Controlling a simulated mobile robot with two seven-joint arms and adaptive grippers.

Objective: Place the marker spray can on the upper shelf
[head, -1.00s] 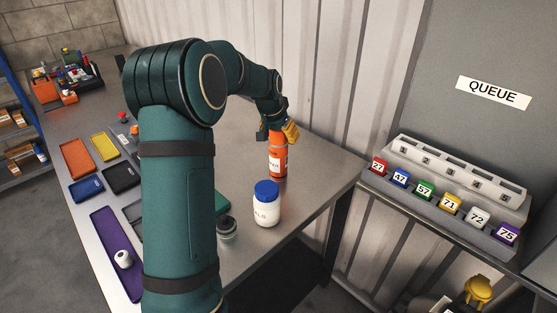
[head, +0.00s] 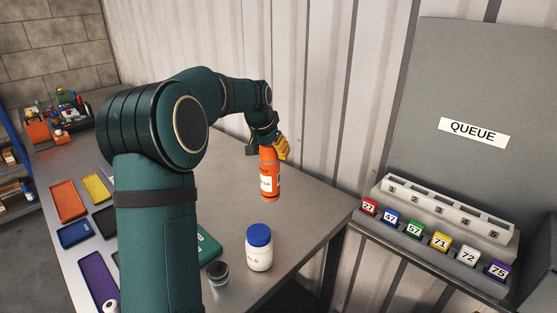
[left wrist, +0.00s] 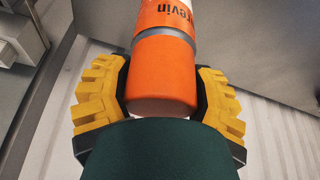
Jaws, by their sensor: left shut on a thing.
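The marker spray can (head: 270,185), orange with a white label, hangs roughly upright above the grey table. My left gripper (head: 270,147), with yellow finger pads, is shut on its upper end. In the left wrist view the can (left wrist: 164,70) sits between the two yellow pads, and dark lettering shows on its label. A blue-framed shelf unit (head: 20,190) with small items stands at the far left, cut off by the picture edge. I cannot tell which of its boards is the upper shelf. My right gripper is not in view.
A white bottle with a blue lid (head: 259,250) and a small dark-lidded jar (head: 217,276) stand near the table's front edge. Coloured trays (head: 68,201) lie at the left. A number-tag rack (head: 440,222) stands at the right. The table (head: 312,205) beside the can is clear.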

